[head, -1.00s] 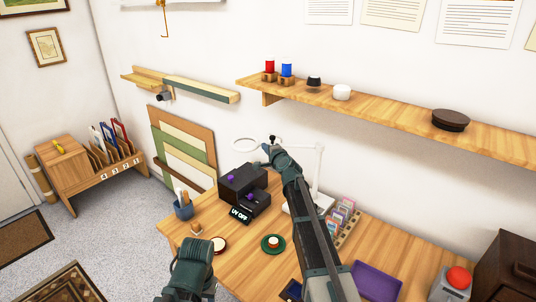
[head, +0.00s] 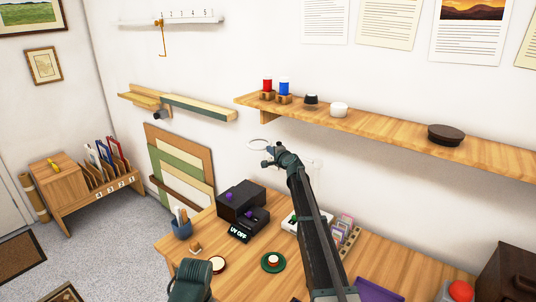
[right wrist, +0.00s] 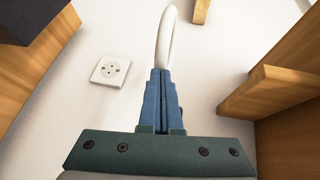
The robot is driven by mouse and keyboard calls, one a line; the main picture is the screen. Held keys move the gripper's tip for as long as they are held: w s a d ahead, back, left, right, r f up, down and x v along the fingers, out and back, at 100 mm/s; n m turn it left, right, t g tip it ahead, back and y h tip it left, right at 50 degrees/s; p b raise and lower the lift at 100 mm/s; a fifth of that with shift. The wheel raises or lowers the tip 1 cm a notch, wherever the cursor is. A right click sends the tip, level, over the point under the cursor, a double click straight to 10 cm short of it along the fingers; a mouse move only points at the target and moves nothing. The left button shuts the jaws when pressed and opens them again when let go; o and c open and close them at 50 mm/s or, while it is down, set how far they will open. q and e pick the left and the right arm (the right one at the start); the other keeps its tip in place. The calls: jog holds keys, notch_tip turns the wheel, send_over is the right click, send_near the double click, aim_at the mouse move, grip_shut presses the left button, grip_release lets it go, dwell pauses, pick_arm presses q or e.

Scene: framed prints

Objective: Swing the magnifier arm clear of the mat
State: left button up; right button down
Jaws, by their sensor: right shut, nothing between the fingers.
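The magnifier's white ring (head: 259,145) stands out near the back wall in the head view, just left of my right gripper's tip. My right gripper (head: 266,160) is shut and empty. In the right wrist view, its blue fingers (right wrist: 160,80) are together and the white ring (right wrist: 167,38) rises right behind their tips; I cannot tell if they touch. My right arm hides most of the magnifier's arm and stand. I cannot make out the mat for certain. Part of my left arm shows at the bottom of the head view, but its gripper does not.
Black UV boxes (head: 241,202), a pen cup (head: 181,229) and a green coaster (head: 272,263) stand on the wooden desk (head: 225,285). A purple tray (head: 378,291) lies at the right. A wall shelf (head: 385,125) juts out above. A socket (right wrist: 110,71) is on the wall.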

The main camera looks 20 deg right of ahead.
jog(key=shift+w+d, duration=0.25)
jog(key=shift+w, duration=0.05)
dwell(0.4)
pick_arm(q)
jog(key=shift+a+r+p, duration=0.35)
jog(key=shift+r+p, duration=0.35)
jog(key=shift+a+r+p, duration=0.3)
jog(key=shift+r+p, duration=0.4)
pick_arm(e)
jog(key=s+a+r, duration=0.2)
jog(key=s+a, duration=0.6)
jog(key=a, duration=0.3)
jog(key=shift+s+r, duration=0.35)
